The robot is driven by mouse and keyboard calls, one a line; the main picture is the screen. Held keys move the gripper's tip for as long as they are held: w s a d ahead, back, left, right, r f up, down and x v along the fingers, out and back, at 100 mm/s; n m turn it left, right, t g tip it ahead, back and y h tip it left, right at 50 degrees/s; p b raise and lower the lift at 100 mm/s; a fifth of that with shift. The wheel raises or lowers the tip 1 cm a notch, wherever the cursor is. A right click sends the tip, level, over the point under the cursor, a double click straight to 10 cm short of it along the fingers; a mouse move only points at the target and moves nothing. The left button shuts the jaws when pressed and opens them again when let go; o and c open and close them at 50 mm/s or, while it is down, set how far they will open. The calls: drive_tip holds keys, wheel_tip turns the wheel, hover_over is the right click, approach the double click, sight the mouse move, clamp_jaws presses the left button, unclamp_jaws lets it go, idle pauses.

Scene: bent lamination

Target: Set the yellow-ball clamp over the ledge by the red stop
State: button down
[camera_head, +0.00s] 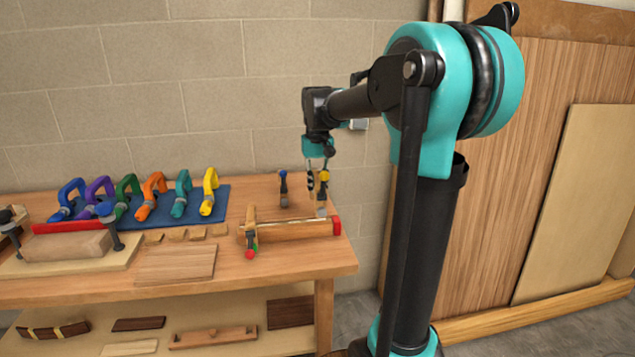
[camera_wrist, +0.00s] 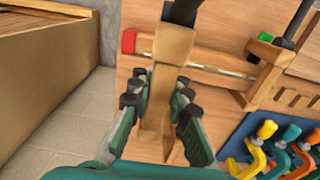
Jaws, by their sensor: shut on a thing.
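A clamp with a red ball (camera_head: 250,240) sits at the ledge's left end. A blue-topped clamp (camera_head: 283,188) stands behind the ledge. Several coloured C-clamps, including a yellow one (camera_head: 209,193), stand on a blue mat (camera_head: 222,205). A flat board (camera_head: 175,264) lies in front.

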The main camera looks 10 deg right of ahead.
drive_tip(key=shift+f, duration=0.75)
idle(0.7)
hover_over(317, 222)
drive_tip(key=shift+s+f, duration=0.1)
drive_tip(key=shift+f, duration=1.95)
drive_tip(key=shift+f, duration=0.35)
drive_tip(key=shift+f, duration=1.55)
drive_tip(key=shift+f, duration=0.25)
drive_tip(key=c, duration=1.3)
unclamp_jaws()
drive_tip(key=shift+c, duration=0.2)
